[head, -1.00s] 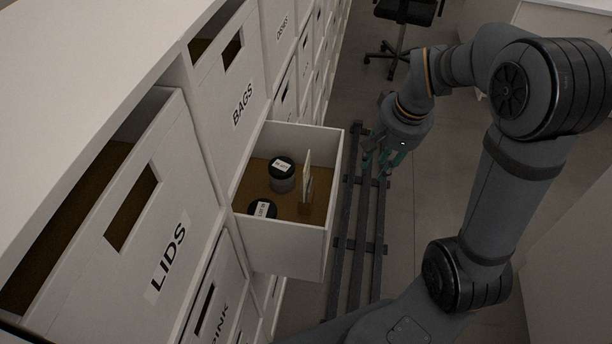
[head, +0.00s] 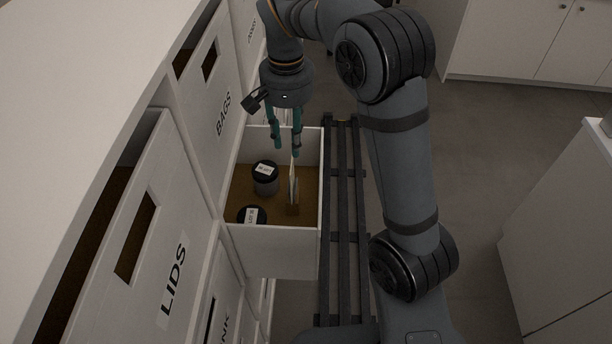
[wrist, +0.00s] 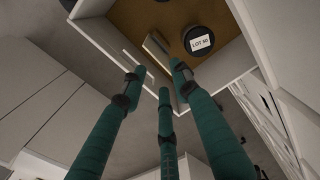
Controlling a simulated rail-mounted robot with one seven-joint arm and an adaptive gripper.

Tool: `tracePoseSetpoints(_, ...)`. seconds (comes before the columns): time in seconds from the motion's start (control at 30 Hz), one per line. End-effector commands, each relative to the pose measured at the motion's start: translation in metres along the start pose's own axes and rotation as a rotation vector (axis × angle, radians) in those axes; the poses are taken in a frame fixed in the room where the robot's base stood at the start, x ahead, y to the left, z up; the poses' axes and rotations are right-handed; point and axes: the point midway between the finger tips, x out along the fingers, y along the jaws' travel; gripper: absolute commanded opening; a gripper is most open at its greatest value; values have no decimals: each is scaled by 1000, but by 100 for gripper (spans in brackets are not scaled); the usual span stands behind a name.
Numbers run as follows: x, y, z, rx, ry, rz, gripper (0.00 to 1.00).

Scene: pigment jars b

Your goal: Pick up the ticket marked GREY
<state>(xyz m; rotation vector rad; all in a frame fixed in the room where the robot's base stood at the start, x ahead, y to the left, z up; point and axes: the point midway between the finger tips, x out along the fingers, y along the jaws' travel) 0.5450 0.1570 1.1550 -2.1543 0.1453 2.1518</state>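A thin pale card (head: 292,182) stands upright on a small brown block (head: 292,210) in the open drawer, seen almost edge-on. No writing on it can be read, so I cannot tell if it is marked GREY. In the wrist view a pale card edge (wrist: 134,60) and a brown block (wrist: 157,46) lie just beyond the fingertips. My gripper (head: 287,150) is above the drawer, over the card, its green fingers pointing down. In the wrist view my gripper (wrist: 158,78) has its three fingers spread apart with nothing between them.
Two black-lidded jars stand left of the card: one at the back (head: 265,178), one at the front (head: 251,215). The drawer walls (head: 275,243) surround them. A cabinet with drawers labelled LIDS (head: 172,280) and BAGS (head: 223,115) is at left; dark rails (head: 343,215) are at right.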

Motion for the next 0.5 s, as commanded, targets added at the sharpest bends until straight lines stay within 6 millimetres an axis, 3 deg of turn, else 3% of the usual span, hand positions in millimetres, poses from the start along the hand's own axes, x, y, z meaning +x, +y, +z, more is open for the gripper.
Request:
tracePoseSetpoints(0.2, 33, 1, 1, -1, -4, 2, 30)
tracePoseSetpoints(0.5, 61, 5, 5, -1, -6, 4, 30)
